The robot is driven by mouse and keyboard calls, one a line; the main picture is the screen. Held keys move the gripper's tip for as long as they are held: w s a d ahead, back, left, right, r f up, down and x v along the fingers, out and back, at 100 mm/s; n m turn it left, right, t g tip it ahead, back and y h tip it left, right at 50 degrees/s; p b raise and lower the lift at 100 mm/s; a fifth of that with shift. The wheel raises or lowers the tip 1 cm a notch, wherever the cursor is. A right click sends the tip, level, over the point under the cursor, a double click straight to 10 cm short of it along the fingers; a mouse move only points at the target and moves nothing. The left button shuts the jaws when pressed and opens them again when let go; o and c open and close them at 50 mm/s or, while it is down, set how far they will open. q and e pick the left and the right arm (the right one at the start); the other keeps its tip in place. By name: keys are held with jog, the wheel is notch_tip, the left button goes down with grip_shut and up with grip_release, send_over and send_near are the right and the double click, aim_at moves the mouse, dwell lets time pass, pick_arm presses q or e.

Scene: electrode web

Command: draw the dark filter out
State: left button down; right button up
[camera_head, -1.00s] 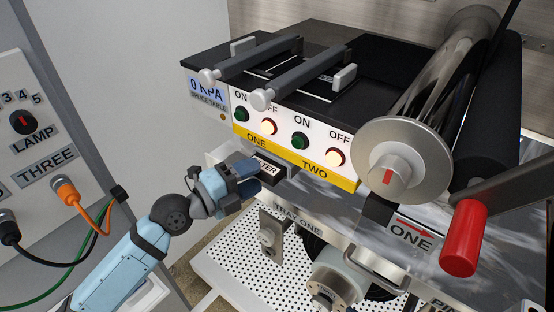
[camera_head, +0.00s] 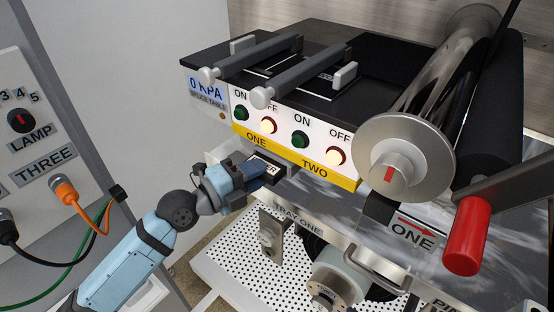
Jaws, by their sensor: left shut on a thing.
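The dark filter (camera_head: 273,162) is a flat dark block with a white label ending in "ER". It sits at the front of the splice table, under the yellow strip marked ONE and TWO. My left gripper (camera_head: 258,172) comes in from the lower left and is shut on the filter's near end, its fingers covering part of the label. I cannot tell how much of the filter is still inside its slot. My right gripper is not in view.
The splice table (camera_head: 210,117) with lit buttons stands above the filter. A metal roller (camera_head: 372,150) and red crank handle (camera_head: 466,238) are at right. A perforated tray (camera_head: 235,268) lies below. An orange cable (camera_head: 97,215) hangs from the left panel.

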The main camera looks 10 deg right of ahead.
pick_arm(q)
jog(key=shift+s+a, duration=0.3)
jog(key=shift+a, duration=0.05)
jog(key=shift+s+a+b, duration=0.15)
jog(key=shift+s+b, duration=0.05)
jog(key=shift+b, duration=0.15)
jog(key=s+a+b, duration=0.1)
jog(key=s+a, duration=0.3)
jog(key=shift+s+a+b, duration=0.3)
jog(key=shift+a, duration=0.05)
dwell(1.0)
jog(key=shift+r, duration=0.1)
